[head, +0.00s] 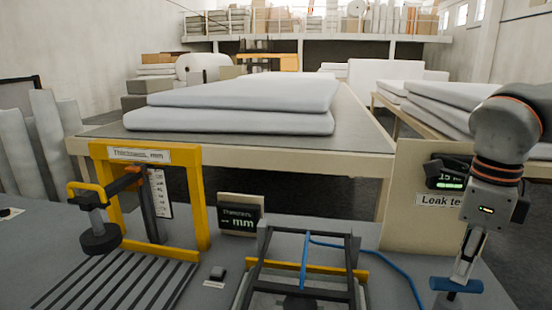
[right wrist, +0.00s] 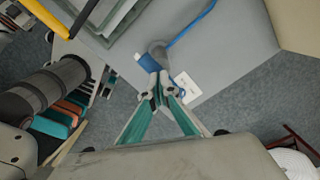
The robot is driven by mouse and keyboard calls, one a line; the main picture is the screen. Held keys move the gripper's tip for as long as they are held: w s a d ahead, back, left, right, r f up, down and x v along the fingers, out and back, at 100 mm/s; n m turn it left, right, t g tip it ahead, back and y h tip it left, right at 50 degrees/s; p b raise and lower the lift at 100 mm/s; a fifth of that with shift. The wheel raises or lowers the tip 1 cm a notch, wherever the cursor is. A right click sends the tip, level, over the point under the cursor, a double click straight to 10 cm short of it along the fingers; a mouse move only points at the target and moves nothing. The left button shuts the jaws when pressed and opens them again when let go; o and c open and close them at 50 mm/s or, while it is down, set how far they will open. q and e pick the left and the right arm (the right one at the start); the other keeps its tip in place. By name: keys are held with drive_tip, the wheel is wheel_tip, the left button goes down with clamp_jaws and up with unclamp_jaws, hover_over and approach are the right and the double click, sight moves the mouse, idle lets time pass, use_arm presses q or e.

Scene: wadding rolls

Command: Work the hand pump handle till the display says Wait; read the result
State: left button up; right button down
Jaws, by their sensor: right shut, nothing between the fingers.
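The hand pump's blue handle (head: 444,286) stands at the front right of the bench, below my right gripper (head: 461,274). In the right wrist view the handle (right wrist: 147,63) lies just beyond the closed fingertips (right wrist: 159,92), beside a dark round part. The right gripper is shut and empty, pointing down at the handle; I cannot tell whether it touches. The small dark display (head: 445,175) on the beige panel shows green characters, seemingly starting with 15, and a green bar; part is behind my arm. The Leak test label (head: 437,200) is partly hidden. My left gripper is not in view.
A blue hose (head: 398,268) runs from the dark frame (head: 300,293) toward the pump. A yellow thickness gauge (head: 203,215) and another display (head: 240,218) stand left of it. The beige panel (head: 405,210) rises close to my right arm. White wadding slabs (head: 240,95) lie on the table behind.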

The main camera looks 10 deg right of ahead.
drive_tip(key=shift+f, duration=0.5)
drive_tip(key=shift+r+p, duration=1.55)
drive_tip(key=shift+r, duration=1.9)
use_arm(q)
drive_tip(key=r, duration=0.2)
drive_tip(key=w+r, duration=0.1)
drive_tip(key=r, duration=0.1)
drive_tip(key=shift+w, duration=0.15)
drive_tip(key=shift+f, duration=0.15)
use_arm(e)
drive_tip(key=shift+f, duration=0.1)
